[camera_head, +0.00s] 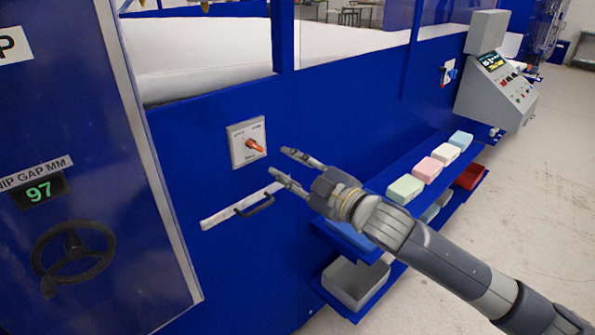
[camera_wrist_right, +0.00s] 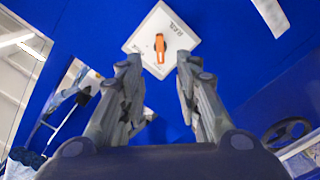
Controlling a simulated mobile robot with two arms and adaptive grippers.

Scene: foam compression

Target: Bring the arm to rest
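My right arm comes in from the lower right in the head view. Its gripper (camera_head: 278,163) is open and empty, with a clear gap between the fingers. The fingers point at the blue machine panel, just right of an orange rotary switch (camera_head: 255,146) on a pale square plate (camera_head: 236,153). In the right wrist view the open fingers (camera_wrist_right: 157,95) stand either side of the view, with the orange switch (camera_wrist_right: 160,47) beyond them and apart from them. My left gripper is not in view.
A drawer-like strip with a dark handle (camera_head: 254,207) sits below the switch. Shelves with coloured foam blocks (camera_head: 427,169) and a grey bin (camera_head: 352,283) lie close to my right arm. A handwheel (camera_head: 73,252) and gap display reading 97 (camera_head: 39,191) are at left. A control console (camera_head: 497,88) stands back right.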

